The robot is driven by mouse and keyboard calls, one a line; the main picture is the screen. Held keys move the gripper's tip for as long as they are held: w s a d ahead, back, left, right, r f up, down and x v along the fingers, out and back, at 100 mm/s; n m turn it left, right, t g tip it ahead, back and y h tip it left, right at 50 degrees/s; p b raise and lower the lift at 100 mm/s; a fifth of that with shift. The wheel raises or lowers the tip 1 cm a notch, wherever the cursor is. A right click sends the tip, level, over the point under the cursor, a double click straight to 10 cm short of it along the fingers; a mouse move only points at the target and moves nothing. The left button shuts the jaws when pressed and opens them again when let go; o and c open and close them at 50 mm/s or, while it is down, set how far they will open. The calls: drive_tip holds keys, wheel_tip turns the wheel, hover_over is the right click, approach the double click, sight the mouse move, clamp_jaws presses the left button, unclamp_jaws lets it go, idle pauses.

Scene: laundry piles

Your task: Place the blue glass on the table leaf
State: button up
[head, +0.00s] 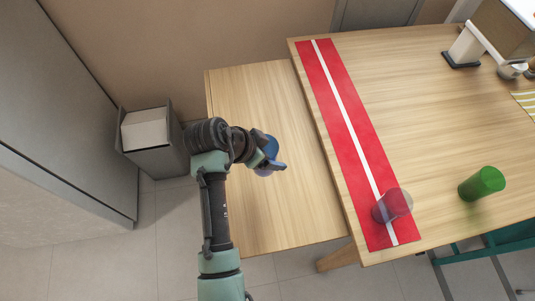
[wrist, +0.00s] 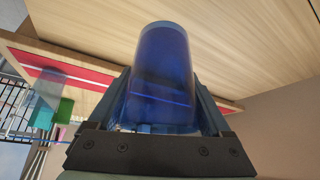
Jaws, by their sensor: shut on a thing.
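The blue glass (wrist: 162,75) is between the fingers of my gripper (wrist: 165,100) in the wrist view and fills the middle of that picture. My gripper is shut on it. In the head view my gripper (head: 273,158) is over the table leaf (head: 295,205), the lower wooden panel left of the main table. The blue glass (head: 270,147) shows there only in part, behind the gripper. Whether its base touches the leaf is hidden.
The main table (head: 430,130) has a red runner (head: 335,105) with a white stripe. A clear glass (head: 392,205) stands on the runner and a green glass (head: 482,183) to its right. A grey bin (head: 152,140) stands left of the leaf. The leaf's front part is clear.

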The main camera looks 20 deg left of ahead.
drive_tip(key=shift+a+f, duration=0.1)
drive_tip(key=shift+f, duration=3.35)
drive_tip(key=shift+b, duration=0.3)
drive_tip(key=o, duration=1.4)
drive_tip(key=shift+f, duration=0.1)
drive_tip(key=shift+c, duration=0.2)
